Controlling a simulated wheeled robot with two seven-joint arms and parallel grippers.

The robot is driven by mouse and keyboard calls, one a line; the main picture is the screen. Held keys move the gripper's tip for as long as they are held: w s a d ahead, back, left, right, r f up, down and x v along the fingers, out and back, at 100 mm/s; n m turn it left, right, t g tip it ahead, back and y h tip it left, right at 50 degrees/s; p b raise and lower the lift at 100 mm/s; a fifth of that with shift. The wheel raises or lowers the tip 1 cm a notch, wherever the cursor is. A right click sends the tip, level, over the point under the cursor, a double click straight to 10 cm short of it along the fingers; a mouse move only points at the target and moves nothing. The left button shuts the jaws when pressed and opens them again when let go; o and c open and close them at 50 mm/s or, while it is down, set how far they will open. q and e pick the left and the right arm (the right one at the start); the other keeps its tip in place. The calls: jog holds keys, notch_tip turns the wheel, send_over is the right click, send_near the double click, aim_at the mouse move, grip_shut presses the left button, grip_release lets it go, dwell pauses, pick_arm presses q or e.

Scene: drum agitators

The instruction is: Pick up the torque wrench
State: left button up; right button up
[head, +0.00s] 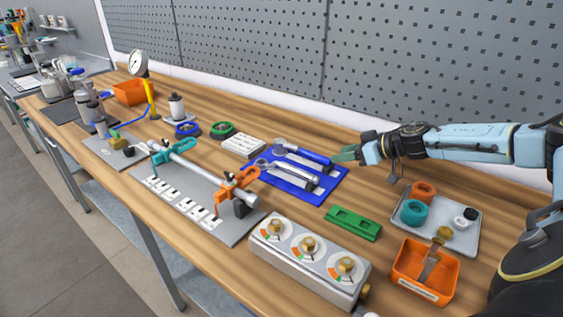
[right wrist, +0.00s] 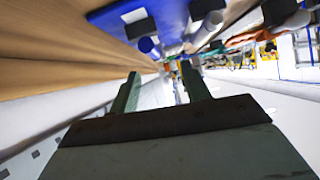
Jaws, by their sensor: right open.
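A blue mat (head: 330,188) lies on the bench and holds two long tools. One tool has a blue handle (head: 307,154) and a round metal head at its left end; the other is a silver wrench-like tool (head: 290,170) in front of it. I cannot tell for sure which is the torque wrench. My right gripper (head: 341,155) is open at the right end of the blue handle, with no visible grip on it. In the right wrist view its fingers (right wrist: 160,78) are apart, and the blue mat (right wrist: 172,18) shows beyond them at the top. My left gripper is out of view.
A green block (head: 353,223), a box with three dials (head: 310,258), a grey tray (head: 455,238) and an orange bin (head: 425,270) stand in front. A clamped rod (head: 200,172) lies left of the mat. The perforated wall panel (head: 440,70) rises close behind.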

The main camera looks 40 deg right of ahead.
aim_at(307, 151)
jog(key=shift+w+d+r+h, duration=0.25)
jog(key=shift+w+r+h, duration=0.2)
jog(key=shift+w, duration=0.4)
jog(key=p+x, duration=0.1)
jog(key=x, duration=0.6)
jog(key=shift+w, duration=0.1)
jog(key=x, duration=0.1)
jog(key=b+x, duration=0.1)
jog(key=x, duration=0.3)
jog(key=shift+w+a+r, duration=0.15)
jog(key=shift+w+r, duration=0.1)
jog(key=shift+w+f, duration=0.1)
jog(key=shift+w, duration=0.05)
jog(key=c, duration=1)
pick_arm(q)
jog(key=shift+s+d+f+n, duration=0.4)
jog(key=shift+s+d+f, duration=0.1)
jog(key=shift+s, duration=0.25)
pick_arm(e)
grip_shut()
